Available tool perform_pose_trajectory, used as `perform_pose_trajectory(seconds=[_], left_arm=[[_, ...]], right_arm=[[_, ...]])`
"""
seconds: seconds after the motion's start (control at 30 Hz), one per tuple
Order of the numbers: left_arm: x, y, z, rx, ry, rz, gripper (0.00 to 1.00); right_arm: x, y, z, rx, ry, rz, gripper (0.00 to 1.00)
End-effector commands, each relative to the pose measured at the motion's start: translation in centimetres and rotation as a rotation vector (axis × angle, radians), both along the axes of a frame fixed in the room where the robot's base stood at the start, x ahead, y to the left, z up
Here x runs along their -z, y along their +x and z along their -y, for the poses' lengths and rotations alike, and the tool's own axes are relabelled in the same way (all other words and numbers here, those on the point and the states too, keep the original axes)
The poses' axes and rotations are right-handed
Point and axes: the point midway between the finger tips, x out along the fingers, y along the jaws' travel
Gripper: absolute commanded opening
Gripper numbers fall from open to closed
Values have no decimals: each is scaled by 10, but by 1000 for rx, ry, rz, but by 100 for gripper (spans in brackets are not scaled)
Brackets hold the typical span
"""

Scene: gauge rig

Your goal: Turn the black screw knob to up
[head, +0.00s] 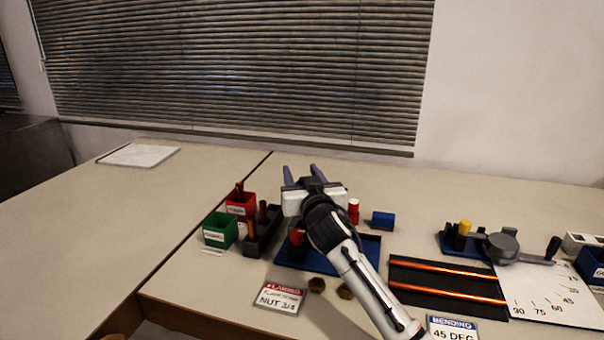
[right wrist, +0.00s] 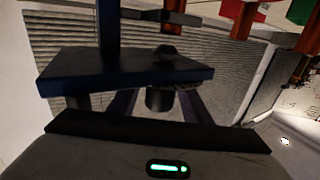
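My right gripper (head: 301,170) points away from me over the flaring station in the head view. Its two purple fingers stand apart, with nothing seen between them there. The blue base plate (head: 316,264) lies under my arm, which hides much of the station. I cannot make out the black screw knob in the head view. In the right wrist view, a short dark cylinder (right wrist: 159,100), perhaps the knob, shows below the blue slab (right wrist: 120,72), between the lines of the two fingers (right wrist: 158,108). Contact cannot be told. My left gripper is out of view.
Green (head: 220,230) and red (head: 240,204) bins and a dark rack stand left of the station. A red-capped item (head: 353,211) and a blue block (head: 382,221) stand right. The flaring card (head: 279,297) and nuts lie in front. The bending tool (head: 501,246) is farther right.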

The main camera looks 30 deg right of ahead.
Motion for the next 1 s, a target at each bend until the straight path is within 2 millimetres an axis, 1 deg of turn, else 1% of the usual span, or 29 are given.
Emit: perform_pose_trajectory(seconds=[0.23, 0.37, 0.47, 0.7, 0.8, 0.9, 1.0], left_arm=[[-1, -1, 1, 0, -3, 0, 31], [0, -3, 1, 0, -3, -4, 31], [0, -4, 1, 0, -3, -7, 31], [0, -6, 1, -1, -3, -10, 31], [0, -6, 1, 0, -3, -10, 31], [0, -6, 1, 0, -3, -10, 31], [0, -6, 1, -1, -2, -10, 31]], right_arm=[[0, 0, 0, 1, 0, 0, 44], [0, -7, -3, 0, 0, 1, 44], [0, -21, -8, 0, 1, 0, 44], [1, -64, -26, -1, 1, -1, 44], [1, -78, -31, 0, 1, -1, 44], [0, -89, -35, 0, 0, 0, 44], [0, -95, -37, 1, 0, 0, 44]])
